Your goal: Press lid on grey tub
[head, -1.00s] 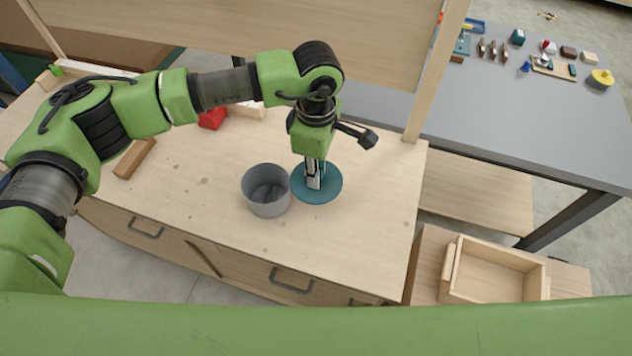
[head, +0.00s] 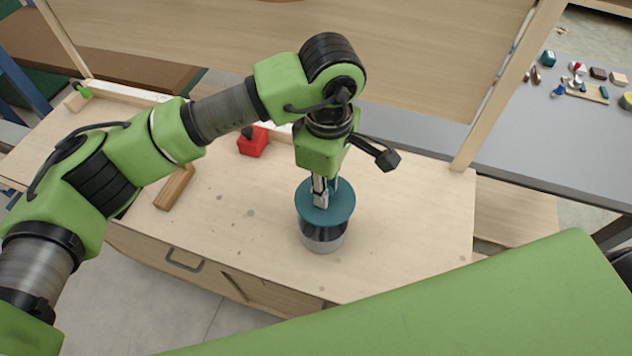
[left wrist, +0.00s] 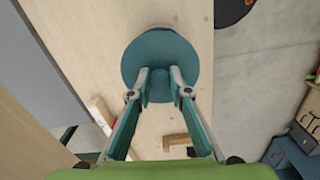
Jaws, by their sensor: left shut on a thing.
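The teal round lid (head: 343,205) is in my left gripper (head: 320,198), which is shut on the knob at its middle. In the head view the lid is over the grey tub (head: 323,243) and hides its far part. The dark inside of the tub shows below the lid's near edge, so the lid looks apart from the rim. The tub stands upright on the wooden bench. In the left wrist view the lid (left wrist: 150,55) fills the space past the fingertips (left wrist: 160,88) and hides nearly all of the tub. My right gripper is not in view.
A red block (head: 252,143) and a wooden bar (head: 175,188) lie on the bench (head: 400,240) to the left of the tub. A wooden upright (head: 500,100) stands at the right. Bench around the tub is clear. A grey table (head: 570,150) holds small items.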

